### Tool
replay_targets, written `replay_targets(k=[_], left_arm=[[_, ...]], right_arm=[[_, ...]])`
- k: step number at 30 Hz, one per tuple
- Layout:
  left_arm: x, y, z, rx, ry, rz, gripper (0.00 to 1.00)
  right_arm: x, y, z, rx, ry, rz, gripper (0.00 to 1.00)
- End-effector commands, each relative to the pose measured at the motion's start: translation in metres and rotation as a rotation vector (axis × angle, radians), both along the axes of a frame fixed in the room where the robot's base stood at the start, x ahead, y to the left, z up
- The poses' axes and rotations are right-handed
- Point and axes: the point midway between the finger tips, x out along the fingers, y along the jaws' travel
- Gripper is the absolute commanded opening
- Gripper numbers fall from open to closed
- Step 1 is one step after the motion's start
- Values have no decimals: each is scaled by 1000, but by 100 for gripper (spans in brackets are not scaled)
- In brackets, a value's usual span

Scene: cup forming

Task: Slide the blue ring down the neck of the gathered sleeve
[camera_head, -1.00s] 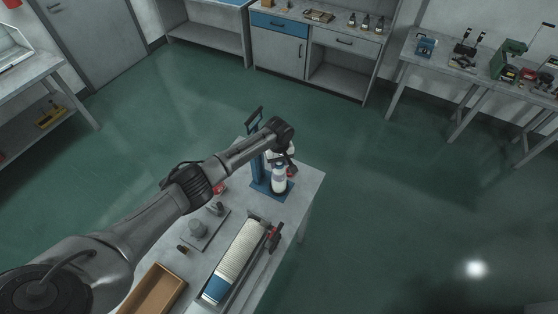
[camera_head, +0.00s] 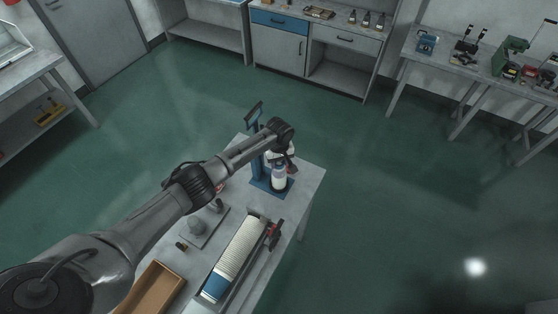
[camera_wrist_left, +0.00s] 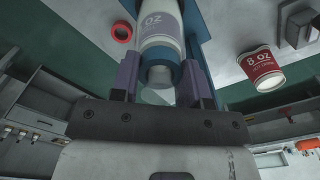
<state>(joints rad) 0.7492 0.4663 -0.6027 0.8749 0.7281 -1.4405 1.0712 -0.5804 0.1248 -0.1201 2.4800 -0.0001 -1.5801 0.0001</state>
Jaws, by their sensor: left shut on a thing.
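The blue ring (camera_wrist_left: 184,72) sits around the narrower end of the sleeve in the wrist view. My left gripper (camera_wrist_left: 161,78) is shut on the blue ring, with one purple finger on each side. In the head view my left gripper (camera_head: 281,160) covers the top of the sleeve, and the ring cannot be made out there. My right gripper is not in view.
A red ring (camera_wrist_left: 121,32) and a red "8 OZ" cup (camera_wrist_left: 261,68) are near the gripper in the wrist view. On the table are a rack of stacked white cups (camera_head: 236,254), a grey plate (camera_head: 212,232) and a brown tray (camera_head: 156,288). The floor (camera_head: 400,200) to the right is clear.

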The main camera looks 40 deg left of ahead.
Motion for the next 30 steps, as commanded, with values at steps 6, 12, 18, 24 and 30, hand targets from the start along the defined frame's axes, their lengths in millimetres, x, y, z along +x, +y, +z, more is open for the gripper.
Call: replay_targets(k=[6, 12, 18, 24, 30], left_arm=[[0, 0, -3, 0, 0, 0, 49], [0, 0, -3, 0, 0, 0, 69], [0, 0, -3, 0, 0, 0, 72], [0, 1, 6, 0, -1, 1, 72], [1, 0, 39, -1, -4, -1, 72]], right_arm=[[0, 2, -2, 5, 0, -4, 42], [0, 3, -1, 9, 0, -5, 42], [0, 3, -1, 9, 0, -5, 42], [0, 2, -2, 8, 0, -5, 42], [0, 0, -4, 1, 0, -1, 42]])
